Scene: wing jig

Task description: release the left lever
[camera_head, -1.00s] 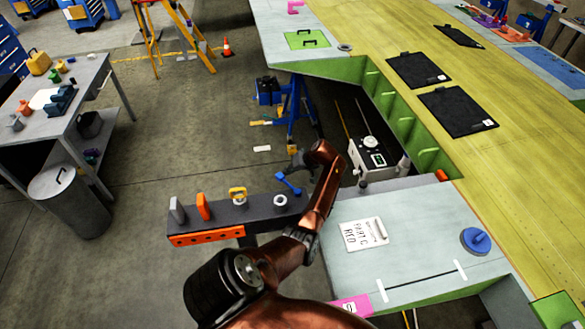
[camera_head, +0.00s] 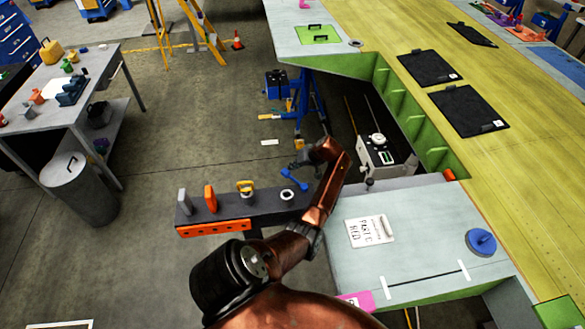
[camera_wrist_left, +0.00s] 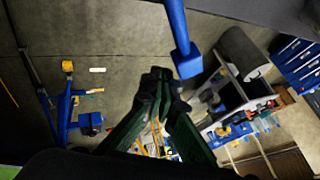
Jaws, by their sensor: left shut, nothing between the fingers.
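A blue lever (camera_head: 293,180) sticks out past the far side of the dark bar (camera_head: 232,217), close to my left gripper. In the left wrist view the blue lever (camera_wrist_left: 184,45) hangs down from the top, its block-shaped end just right of the fingertips. My left gripper (camera_head: 303,158) is shut and empty, just beyond the lever in the head view. Its dark green fingers (camera_wrist_left: 162,80) meet at the tips in the wrist view. Whether they touch the lever I cannot tell. My right gripper is not in view.
The bar carries a grey piece (camera_head: 184,201), an orange piece (camera_head: 210,198), a yellow handle (camera_head: 245,188) and a white ring (camera_head: 287,194). The pale wing panel (camera_head: 430,235) lies right of my arm. A blue stand (camera_head: 303,105) is behind.

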